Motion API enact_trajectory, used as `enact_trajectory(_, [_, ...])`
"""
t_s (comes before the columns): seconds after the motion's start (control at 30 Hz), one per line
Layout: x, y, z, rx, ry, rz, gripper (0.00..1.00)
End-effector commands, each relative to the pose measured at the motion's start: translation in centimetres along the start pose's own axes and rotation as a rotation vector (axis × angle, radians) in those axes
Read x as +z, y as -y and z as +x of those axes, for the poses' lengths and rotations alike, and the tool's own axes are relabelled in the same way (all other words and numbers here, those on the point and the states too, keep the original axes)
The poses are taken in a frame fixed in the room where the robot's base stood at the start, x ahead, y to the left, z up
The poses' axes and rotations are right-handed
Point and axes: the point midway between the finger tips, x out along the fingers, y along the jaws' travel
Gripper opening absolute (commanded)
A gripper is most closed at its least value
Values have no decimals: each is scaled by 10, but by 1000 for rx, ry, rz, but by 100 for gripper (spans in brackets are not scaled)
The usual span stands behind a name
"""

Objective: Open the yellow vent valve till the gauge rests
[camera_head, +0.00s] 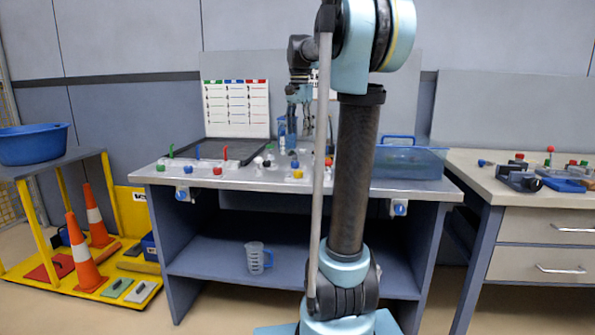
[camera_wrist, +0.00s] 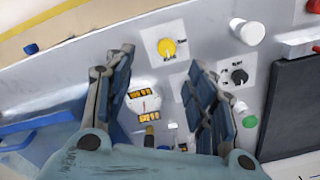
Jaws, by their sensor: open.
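In the wrist view the yellow vent valve (camera_wrist: 167,48) is a round yellow knob on a pale square plate. A small gauge (camera_wrist: 145,103) with a white face, a red needle and yellow marked strips sits below it. My gripper (camera_wrist: 160,59) is open and empty, its two dark blue fingers spread to either side of the gauge, with the yellow knob just past their tips. No contact with the knob shows. In the head view my gripper (camera_head: 291,128) hangs over the workbench (camera_head: 240,179), partly hidden by my arm. The gauge is not readable there.
In the wrist view a black knob (camera_wrist: 239,76), a white cylinder (camera_wrist: 248,31) and a green button (camera_wrist: 250,121) stand right of the valve. On the bench are a dark tray (camera_head: 215,150) and a blue clear bin (camera_head: 408,163). A jug (camera_head: 256,258) stands on the lower shelf.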

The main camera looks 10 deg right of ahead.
Motion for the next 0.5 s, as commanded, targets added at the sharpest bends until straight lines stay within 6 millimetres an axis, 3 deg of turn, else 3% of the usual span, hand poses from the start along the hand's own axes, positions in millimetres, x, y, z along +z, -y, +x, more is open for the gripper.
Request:
enact_trajectory(0.27, [-19, 22, -12, 12, 10, 70, 51])
enact_trajectory(0.5, [-20, 22, 11, 12, 10, 73, 51])
